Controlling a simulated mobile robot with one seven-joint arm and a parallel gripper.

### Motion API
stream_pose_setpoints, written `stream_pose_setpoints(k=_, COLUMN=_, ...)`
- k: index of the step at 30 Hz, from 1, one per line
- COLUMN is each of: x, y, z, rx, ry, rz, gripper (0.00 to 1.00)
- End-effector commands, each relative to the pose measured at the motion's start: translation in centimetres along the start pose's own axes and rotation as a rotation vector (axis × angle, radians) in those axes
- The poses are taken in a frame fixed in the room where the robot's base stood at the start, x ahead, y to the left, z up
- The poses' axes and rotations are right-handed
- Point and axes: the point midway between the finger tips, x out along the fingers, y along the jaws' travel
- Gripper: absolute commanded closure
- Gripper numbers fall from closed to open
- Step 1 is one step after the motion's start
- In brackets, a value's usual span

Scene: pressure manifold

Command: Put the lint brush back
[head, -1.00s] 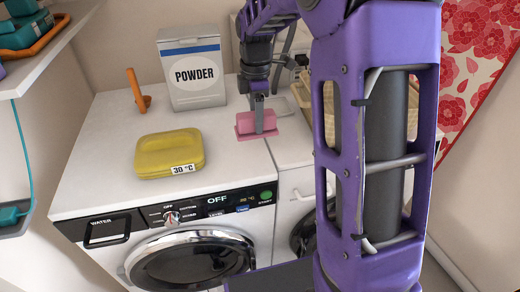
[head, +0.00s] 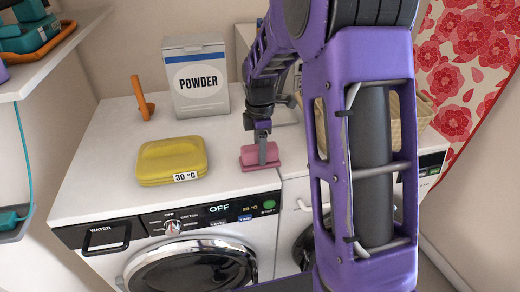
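A pink block-shaped thing (head: 249,160), which I take to be the lint brush, shows in the head view at the front right of the white washer top (head: 110,180). My gripper (head: 263,156) points down over it. The gripper's finger crosses the pink thing's near face, and the gripper appears shut on it. The far finger is hidden. I cannot tell whether the pink thing touches the washer top or hangs just above it.
A yellow case (head: 168,158) marked 30 °C lies left of the gripper. A powder box (head: 196,80) and an orange upright piece (head: 142,95) stand behind. A second white machine adjoins on the right, with a wicker basket (head: 408,120) partly behind my arm.

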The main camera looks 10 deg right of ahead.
Motion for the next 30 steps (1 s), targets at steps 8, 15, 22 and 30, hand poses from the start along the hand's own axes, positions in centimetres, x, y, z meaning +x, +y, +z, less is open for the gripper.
stream_pose_setpoints(k=8, x=0.0, y=0.0, z=0.0, rx=0.000, ry=0.000, rz=0.000, gripper=0.18)
stream_pose_setpoints(k=15, x=-0.4, y=0.0, z=0.0, rx=0.000, ry=0.000, rz=0.001, gripper=0.18)
stream_pose_setpoints(k=22, x=-4.1, y=0.1, z=0.0, rx=0.000, ry=0.000, rz=0.005, gripper=0.18)
stream_pose_setpoints(k=30, x=-9.7, y=0.1, z=0.0, rx=0.000, ry=0.000, rz=0.003, gripper=0.18)
